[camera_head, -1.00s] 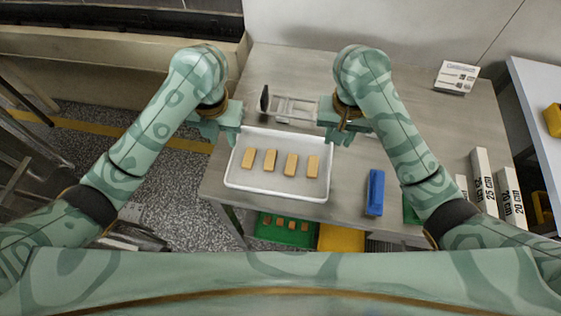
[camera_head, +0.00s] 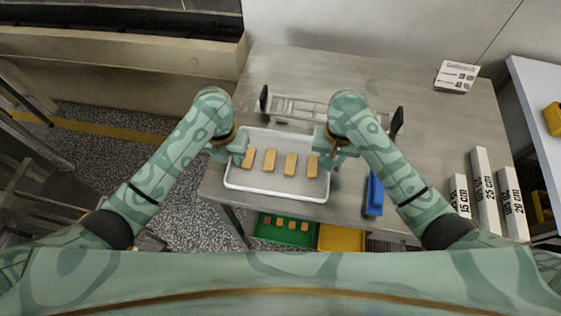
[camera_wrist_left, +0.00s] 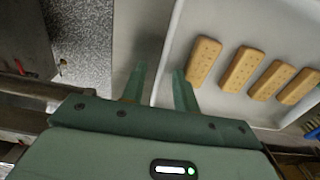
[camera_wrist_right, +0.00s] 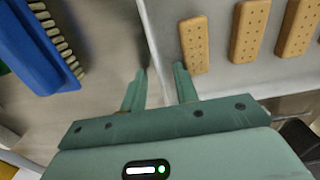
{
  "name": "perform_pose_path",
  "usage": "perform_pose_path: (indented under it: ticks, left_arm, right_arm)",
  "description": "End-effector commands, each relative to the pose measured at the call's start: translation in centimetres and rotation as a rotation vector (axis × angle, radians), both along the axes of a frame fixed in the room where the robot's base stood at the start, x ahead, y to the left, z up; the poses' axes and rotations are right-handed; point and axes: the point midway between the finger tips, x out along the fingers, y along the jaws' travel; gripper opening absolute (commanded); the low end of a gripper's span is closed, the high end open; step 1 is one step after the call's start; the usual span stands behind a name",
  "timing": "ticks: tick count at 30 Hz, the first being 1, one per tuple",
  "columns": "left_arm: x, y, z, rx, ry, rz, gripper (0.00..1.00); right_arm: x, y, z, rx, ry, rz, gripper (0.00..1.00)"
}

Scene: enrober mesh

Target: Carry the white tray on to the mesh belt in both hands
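The white tray (camera_head: 275,189) lies on the grey table and holds several tan biscuits (camera_head: 270,160) in a row. My left gripper (camera_head: 238,153) is at the tray's left side. In the left wrist view its open fingers (camera_wrist_left: 158,88) stand either side of the tray's rim (camera_wrist_left: 168,55). My right gripper (camera_head: 331,152) is at the right side; in the right wrist view its open fingers (camera_wrist_right: 159,86) also straddle the rim (camera_wrist_right: 148,35). Behind the tray is a low wire frame (camera_head: 300,108) with black end plates; I cannot tell whether it is the mesh belt.
A blue brush (camera_head: 375,193) lies right of the tray. White length-marked blocks (camera_head: 485,190) stand at the table's right, and a small sign (camera_head: 456,77) at the back. Below the front edge are a green tray (camera_head: 285,232) and a yellow one (camera_head: 341,238).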

Motion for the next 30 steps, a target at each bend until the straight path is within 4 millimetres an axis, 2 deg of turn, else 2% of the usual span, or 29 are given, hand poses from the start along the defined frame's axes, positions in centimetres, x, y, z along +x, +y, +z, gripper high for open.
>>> perform_pose_path:
  ticks: [1,4,17,30]
  left_arm:
    - [0.0,0.0,0.0,0.000,0.000,0.000,0.27]
    - [0.0,0.0,0.0,0.000,0.000,0.000,0.00]
    - [0.0,0.0,0.4,0.000,-0.002,0.000,0.00]
    - [0.2,0.0,5.6,0.000,-0.015,0.000,0.00]
  right_arm:
    - [0.0,0.0,0.0,0.000,0.000,0.000,0.27]
    - [0.0,0.0,0.0,0.000,0.000,0.000,0.00]
    - [0.0,0.0,0.4,0.001,-0.002,0.000,0.00]
    - [0.2,0.0,5.6,0.000,-0.015,0.000,0.00]
